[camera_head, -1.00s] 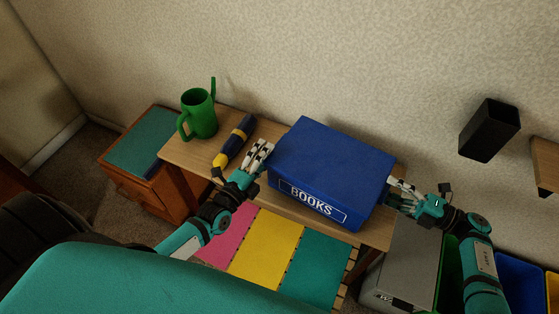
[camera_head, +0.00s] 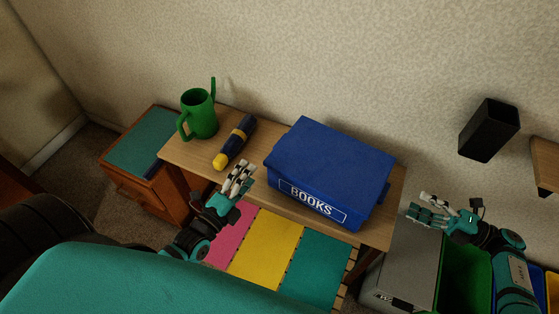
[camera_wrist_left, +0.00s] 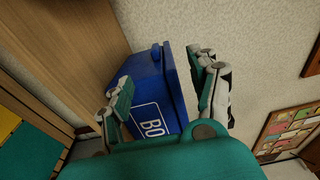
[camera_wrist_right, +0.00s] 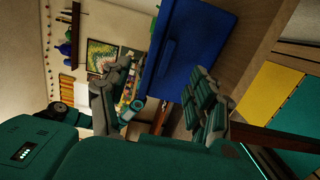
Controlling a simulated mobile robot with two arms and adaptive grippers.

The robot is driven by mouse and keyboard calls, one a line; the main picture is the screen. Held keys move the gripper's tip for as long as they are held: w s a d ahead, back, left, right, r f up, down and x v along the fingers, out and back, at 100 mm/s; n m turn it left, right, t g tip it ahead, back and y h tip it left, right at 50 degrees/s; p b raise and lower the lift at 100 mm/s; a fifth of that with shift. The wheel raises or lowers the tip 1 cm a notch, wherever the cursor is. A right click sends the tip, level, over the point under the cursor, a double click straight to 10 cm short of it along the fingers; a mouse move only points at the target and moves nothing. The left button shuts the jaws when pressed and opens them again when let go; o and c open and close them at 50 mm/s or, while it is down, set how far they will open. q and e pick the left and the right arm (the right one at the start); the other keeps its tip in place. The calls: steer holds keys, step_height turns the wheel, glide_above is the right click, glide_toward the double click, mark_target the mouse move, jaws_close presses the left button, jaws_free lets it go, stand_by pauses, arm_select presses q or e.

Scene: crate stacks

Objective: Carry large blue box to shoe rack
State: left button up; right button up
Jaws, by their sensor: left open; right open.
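The large blue box (camera_head: 335,160), lidded and labelled "BOOKS", sits on the wooden top of the rack (camera_head: 385,228) against the wall. My left gripper (camera_head: 238,178) is open and empty, apart from the box on its left side. My right gripper (camera_head: 435,208) is open and empty, apart from the box on its right side. The box also shows between the fingers in the left wrist view (camera_wrist_left: 158,88) and beyond the fingers in the right wrist view (camera_wrist_right: 190,50). Whether the rack is the shoe rack is not clear.
A small wooden cabinet (camera_head: 140,150) is further left. Below right are a grey unit (camera_head: 405,265) and a green bin (camera_head: 465,275). A black holder (camera_head: 488,130) is on the wall.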

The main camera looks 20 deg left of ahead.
steer(key=d, duration=0.3)
steer(key=shift+s+d, duration=0.2)
steer(key=shift+d, duration=0.05)
